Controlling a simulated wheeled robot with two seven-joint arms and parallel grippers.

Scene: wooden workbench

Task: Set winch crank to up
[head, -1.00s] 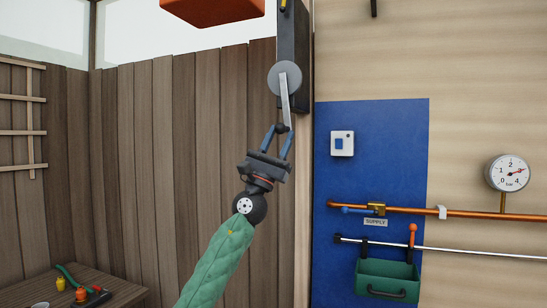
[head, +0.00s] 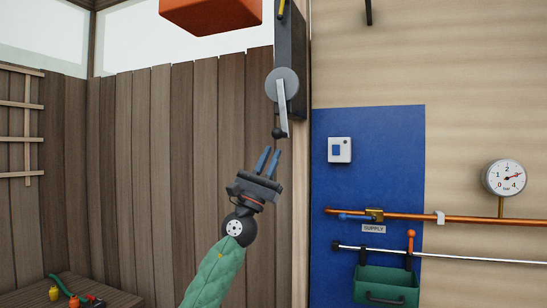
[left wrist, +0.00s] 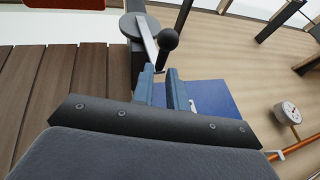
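The winch crank is a silver arm (head: 282,108) on a grey disc (head: 272,86), fixed to a dark upright housing (head: 293,50). The arm points down, with a black ball knob (head: 278,133) at its lower end. My left gripper (head: 268,161) is just below the knob, apart from it, its blue fingers pointing up with a narrow gap between them. In the left wrist view, the knob (left wrist: 168,40) is beyond the fingertips (left wrist: 160,75), and nothing is between the fingers. My right gripper is not in view.
An orange block (head: 210,12) is overhead, left of the housing. A blue panel (head: 370,170) on the right wall carries a white switch box (head: 340,150), near a copper pipe, gauge (head: 504,178) and green bin (head: 386,286). A plank wall (head: 170,170) stands behind my arm.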

